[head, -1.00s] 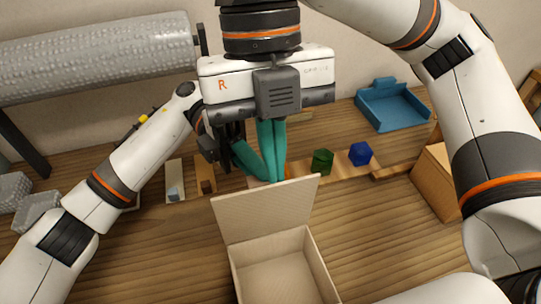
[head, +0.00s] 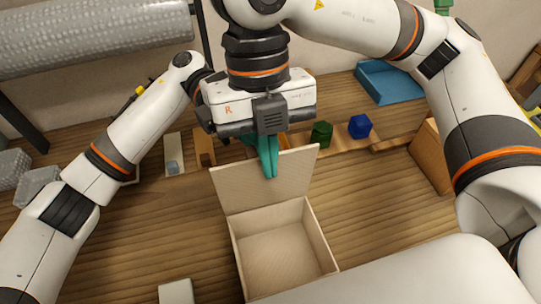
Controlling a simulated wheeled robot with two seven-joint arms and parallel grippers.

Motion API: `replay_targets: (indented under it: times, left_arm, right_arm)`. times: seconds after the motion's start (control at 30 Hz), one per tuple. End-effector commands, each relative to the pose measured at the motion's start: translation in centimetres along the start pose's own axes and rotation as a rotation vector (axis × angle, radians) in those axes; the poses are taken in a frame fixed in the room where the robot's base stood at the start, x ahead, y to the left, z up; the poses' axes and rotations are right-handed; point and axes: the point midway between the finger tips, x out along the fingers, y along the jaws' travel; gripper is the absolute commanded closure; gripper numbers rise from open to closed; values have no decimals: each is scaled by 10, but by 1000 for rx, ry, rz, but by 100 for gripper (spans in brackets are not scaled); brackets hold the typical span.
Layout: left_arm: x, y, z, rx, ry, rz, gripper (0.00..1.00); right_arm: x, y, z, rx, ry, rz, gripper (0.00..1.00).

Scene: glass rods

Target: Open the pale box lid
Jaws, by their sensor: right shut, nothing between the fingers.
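The pale box (head: 284,252) stands open on the wooden table, with its empty inside showing. Its pale lid (head: 235,190) stands up at the back edge, leaning slightly backward. My right gripper (head: 271,176) hangs above the back of the box with its teal fingers together and nothing between them. The fingertips overlap the upper middle of the lid in the picture; I cannot tell whether they touch it. My left arm reaches in from the left and passes behind the right gripper, which hides most of the left gripper.
Behind the lid are a green block (head: 321,134), a blue block (head: 360,126) and a blue tray (head: 390,82). A wooden box (head: 428,158) stands at right. Grey bins (head: 38,186) are at far left. The table beside the pale box is mostly clear.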

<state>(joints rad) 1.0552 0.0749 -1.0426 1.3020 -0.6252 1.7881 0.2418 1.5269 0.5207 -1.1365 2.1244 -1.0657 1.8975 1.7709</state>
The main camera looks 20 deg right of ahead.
Motion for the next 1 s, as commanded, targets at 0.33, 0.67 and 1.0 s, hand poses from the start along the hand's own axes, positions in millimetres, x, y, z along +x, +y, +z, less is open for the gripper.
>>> replay_targets:
  times: [0.33, 0.67, 1.0]
  left_arm:
    - [2, -8, 1, -11, -6, -11, 100]
    - [5, -6, 1, -5, -15, -10, 100]
    - [6, -5, 0, -4, -17, -8, 64]
  right_arm:
    - [-5, 0, -19, 5, 3, -2, 100]
    - [-7, 0, -20, 9, 7, -4, 100]
    - [-8, 1, -20, 10, 8, -4, 100]
